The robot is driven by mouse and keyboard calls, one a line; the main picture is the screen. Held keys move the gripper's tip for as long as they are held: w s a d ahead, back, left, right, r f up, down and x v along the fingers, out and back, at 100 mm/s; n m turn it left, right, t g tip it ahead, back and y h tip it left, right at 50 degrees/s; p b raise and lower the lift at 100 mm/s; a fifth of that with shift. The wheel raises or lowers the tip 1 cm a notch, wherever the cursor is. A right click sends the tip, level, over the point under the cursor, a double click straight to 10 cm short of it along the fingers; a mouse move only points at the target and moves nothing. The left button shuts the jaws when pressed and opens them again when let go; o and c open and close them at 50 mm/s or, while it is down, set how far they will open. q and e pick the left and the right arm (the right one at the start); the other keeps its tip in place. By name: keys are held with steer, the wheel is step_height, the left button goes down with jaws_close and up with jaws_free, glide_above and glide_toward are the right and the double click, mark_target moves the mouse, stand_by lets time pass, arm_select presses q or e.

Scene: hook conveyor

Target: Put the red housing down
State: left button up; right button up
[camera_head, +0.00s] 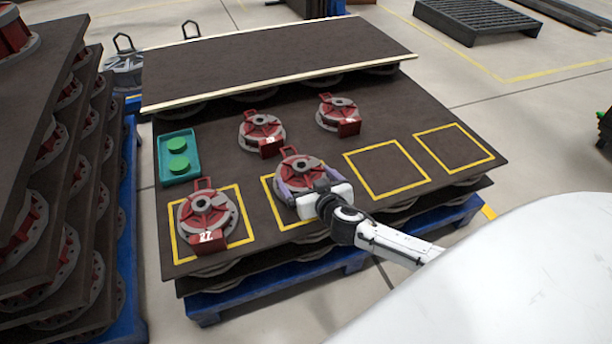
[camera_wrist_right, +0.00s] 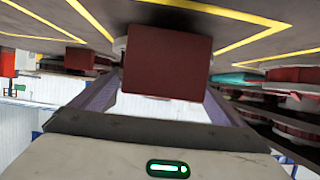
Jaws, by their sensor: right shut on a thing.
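The red housing (camera_head: 297,168) with its grey round base is at the second yellow square (camera_head: 275,221) from the left on the dark board. My right gripper (camera_head: 310,184) is shut on its near side, with a finger on either side. I cannot tell whether the base touches the board. In the right wrist view the housing's red block (camera_wrist_right: 165,62) sits between the fingers of my right gripper (camera_wrist_right: 158,100). My left gripper is not in view.
Another housing (camera_head: 207,213), marked 27, stands in the leftmost square. Two more housings (camera_head: 262,131) (camera_head: 338,113) stand behind. The two right squares (camera_head: 387,170) (camera_head: 454,148) are empty. A green tray (camera_head: 163,170) lies at left, beside a tall stack of loaded boards (camera_head: 60,190).

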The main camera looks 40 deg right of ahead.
steer(key=shift+w+f, duration=0.2)
steer(key=shift+f, duration=0.25)
steer(key=o, duration=1.6)
steer(key=shift+s+f, duration=0.2)
steer(key=shift+f, duration=0.2)
steer(key=shift+o, duration=0.7)
steer(key=shift+r, duration=0.1)
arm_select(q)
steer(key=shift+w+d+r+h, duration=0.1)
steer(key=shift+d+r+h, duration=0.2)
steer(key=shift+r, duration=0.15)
